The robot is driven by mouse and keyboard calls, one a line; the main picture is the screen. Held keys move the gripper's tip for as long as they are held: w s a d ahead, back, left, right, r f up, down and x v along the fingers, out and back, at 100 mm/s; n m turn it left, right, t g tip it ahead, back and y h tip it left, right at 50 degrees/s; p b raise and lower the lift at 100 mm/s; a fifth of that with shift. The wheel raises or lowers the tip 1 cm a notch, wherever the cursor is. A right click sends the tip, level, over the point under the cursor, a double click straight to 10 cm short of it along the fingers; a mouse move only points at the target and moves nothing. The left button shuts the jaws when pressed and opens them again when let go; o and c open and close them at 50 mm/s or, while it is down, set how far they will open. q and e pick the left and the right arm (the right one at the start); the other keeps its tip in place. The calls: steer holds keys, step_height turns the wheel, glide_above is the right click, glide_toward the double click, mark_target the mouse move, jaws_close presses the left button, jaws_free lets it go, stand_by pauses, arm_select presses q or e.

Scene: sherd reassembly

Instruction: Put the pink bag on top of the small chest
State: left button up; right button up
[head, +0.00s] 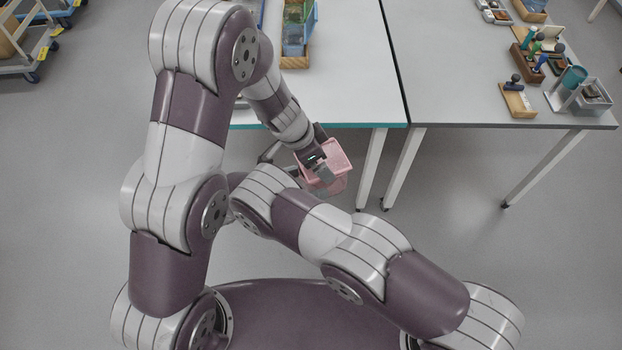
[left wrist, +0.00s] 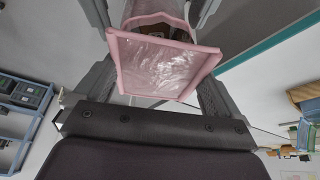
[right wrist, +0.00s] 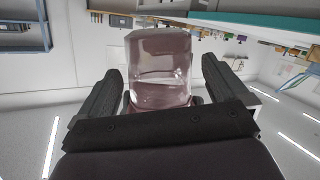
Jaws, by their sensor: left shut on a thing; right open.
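The pink bag (head: 338,160) is in the air in front of the white table's near edge, below the tabletop in the head view. My left gripper (head: 320,170) is shut on it. In the left wrist view the bag (left wrist: 165,68) hangs between the fingers, with a pink rim and a clear, wrinkled, shiny panel. My right gripper (right wrist: 160,88) is open; in the head view my arms largely hide it. A glossy pale and mauve shape stands between or beyond its fingers; I cannot tell whether it is the bag or my own arm. I cannot identify the small chest in any view.
The left white table (head: 358,70) has a teal front edge and carries a wooden tray with blue-grey bins (head: 298,30). The right table (head: 440,75) holds wooden racks (head: 518,102) and a teal cup (head: 574,78). Much of both tabletops is bare. A cart (head: 22,45) stands far left.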

steer(key=shift+x, duration=1.1)
steer(key=c, duration=0.8)
arm_select(q)
steer(key=o, duration=1.6)
arm_select(e)
steer(key=shift+c, duration=0.3)
